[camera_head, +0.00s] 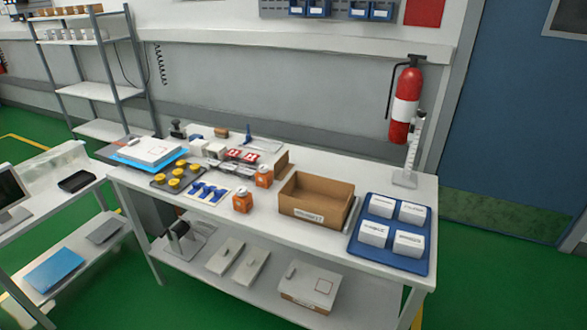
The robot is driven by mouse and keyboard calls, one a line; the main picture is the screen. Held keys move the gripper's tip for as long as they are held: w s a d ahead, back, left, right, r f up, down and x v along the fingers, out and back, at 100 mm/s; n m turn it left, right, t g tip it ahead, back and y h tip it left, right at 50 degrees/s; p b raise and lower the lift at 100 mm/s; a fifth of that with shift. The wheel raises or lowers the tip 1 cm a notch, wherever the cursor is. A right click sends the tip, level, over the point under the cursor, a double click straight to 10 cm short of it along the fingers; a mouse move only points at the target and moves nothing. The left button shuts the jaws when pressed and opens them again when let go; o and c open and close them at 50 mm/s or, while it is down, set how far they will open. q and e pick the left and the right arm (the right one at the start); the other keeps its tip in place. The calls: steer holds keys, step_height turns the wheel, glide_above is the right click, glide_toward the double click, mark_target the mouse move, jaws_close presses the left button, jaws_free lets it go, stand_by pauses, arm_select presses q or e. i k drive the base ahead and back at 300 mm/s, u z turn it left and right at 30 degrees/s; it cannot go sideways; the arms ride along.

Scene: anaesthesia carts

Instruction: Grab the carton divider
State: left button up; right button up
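An open brown carton (300,206) with a white label on its front stands on the white workbench, right of the middle. I cannot tell for sure which piece is the carton divider. A small upright brown board (283,162) stands behind the carton's left corner. A thin dark strip (350,214) stands along the carton's right side, beside the blue tray. The carton's inside looks empty, though its near wall hides part of the floor. Neither of my grippers is in view.
A blue tray (385,253) with white boxes lies at the bench's right end. Orange-and-white containers (242,202), yellow-topped items (175,183) and blue tools (207,191) crowd the bench left of the carton. A white height gauge (411,158) stands behind the tray.

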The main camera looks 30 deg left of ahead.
mark_target(281, 167)
steer(key=z, duration=1.35)
steer(key=i, duration=3)
steer(key=u, duration=1.85)
steer(key=i, duration=2.6)
steer(key=u, duration=1.85)
steer(key=i, duration=1.25)
steer(key=u, duration=0.25)
